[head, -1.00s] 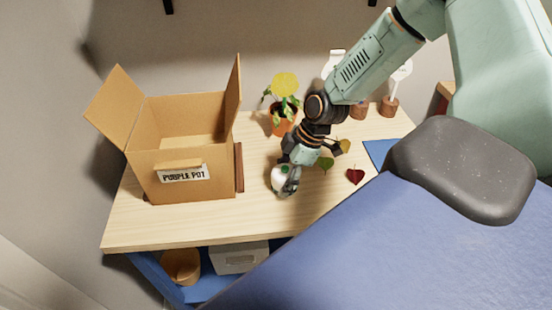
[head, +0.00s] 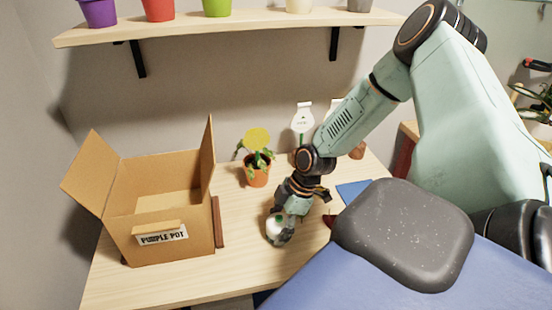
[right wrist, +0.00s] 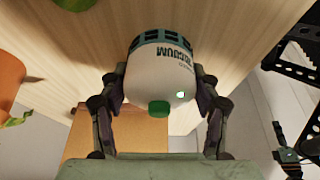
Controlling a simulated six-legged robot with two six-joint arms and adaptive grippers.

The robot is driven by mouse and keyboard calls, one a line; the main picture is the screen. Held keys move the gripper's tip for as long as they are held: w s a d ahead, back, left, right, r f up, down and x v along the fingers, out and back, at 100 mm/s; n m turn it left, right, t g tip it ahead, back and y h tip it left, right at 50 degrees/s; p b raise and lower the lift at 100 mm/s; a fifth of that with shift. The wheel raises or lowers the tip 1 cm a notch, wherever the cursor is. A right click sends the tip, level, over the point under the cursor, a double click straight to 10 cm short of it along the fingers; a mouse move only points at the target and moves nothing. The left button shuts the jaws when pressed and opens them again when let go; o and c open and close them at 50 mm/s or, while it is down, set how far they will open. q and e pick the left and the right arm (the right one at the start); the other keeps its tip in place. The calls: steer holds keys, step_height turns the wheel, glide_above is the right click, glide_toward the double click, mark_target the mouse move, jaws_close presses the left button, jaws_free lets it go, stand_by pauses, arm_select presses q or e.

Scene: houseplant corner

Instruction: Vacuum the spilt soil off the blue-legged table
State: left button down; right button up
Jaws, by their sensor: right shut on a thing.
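The small white vacuum (head: 275,228) with a green button is in my right gripper (head: 283,232), low over the front middle of the table (head: 235,270). In the right wrist view, both fingers of the gripper (right wrist: 160,100) press the sides of the vacuum (right wrist: 160,72), and the word VACUUM shows on it. I cannot tell whether it touches the wood. No spilt soil can be made out in these frames; the arm hides part of the tabletop. My left gripper is not in view.
An open cardboard box (head: 125,235) labelled PURPLE POT stands on the left of the table. A plant in an orange pot (head: 257,178) stands behind the vacuum. A wall shelf (head: 200,30) with coloured pots hangs above.

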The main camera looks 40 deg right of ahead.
mark_target(277, 218)
steer(key=shift+d+r+p, duration=0.1)
steer(key=shift+r+p, duration=0.8)
step_height(277, 218, up, 2)
steer(key=shift+r+p, duration=0.15)
steer(key=shift+p, duration=0.95)
steer(key=shift+r+p, duration=1)
step_height(277, 218, up, 3)
steer(key=p, duration=0.3)
steer(key=shift+r, duration=0.1)
steer(key=shift+f, duration=0.2)
